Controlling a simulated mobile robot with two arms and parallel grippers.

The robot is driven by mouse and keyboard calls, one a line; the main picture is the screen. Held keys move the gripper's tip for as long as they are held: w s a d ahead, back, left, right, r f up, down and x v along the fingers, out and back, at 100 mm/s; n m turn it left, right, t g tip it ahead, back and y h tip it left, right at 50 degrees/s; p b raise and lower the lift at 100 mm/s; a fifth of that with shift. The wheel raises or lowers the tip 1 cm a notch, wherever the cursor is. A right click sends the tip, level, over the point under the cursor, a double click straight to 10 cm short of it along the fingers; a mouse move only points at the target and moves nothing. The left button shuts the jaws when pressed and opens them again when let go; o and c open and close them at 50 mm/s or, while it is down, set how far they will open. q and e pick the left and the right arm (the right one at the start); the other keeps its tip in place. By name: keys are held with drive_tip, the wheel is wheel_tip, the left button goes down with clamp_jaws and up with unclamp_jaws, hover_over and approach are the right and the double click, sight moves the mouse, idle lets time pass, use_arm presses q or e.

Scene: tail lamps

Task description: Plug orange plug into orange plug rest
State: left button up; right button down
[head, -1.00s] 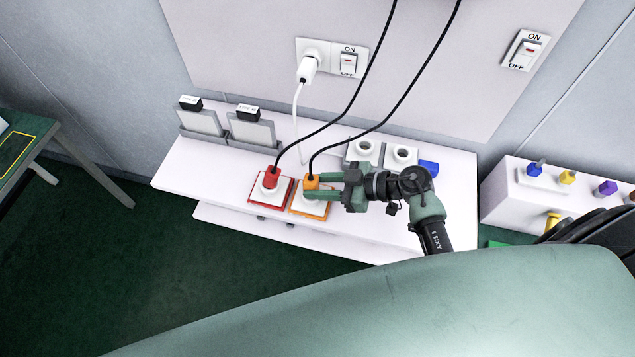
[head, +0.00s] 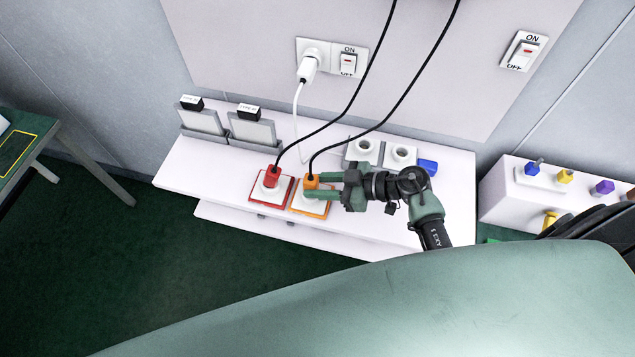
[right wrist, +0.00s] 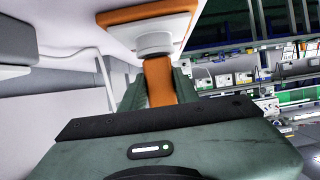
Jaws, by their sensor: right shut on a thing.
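The orange plug (head: 312,182) stands at the orange-edged plug rest (head: 323,211) on the white shelf, with a black cable rising from its top. My right gripper (head: 316,190) comes from the right and is shut on the plug. In the right wrist view the orange plug (right wrist: 159,82) sits between the fingers, its end meeting the round white socket of the orange plug rest (right wrist: 150,14). How deep it sits in the socket is hard to tell. My left gripper is not in view.
A red plug (head: 271,176) stands in the red-edged rest (head: 258,199) just left. Two white sockets (head: 401,154) and a blue block (head: 428,167) lie behind my right arm. A white plug (head: 307,68) is in the wall outlet. Two black cables hang across the shelf.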

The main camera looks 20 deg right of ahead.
drive_tip(key=shift+f, duration=0.1)
drive_tip(key=c, duration=1)
unclamp_jaws()
drive_tip(key=shift+o, duration=0.2)
drive_tip(key=b+v, duration=0.1)
drive_tip(key=v, duration=0.6)
drive_tip(key=shift+s+d+b, duration=0.25)
drive_tip(key=shift+d+b, duration=0.05)
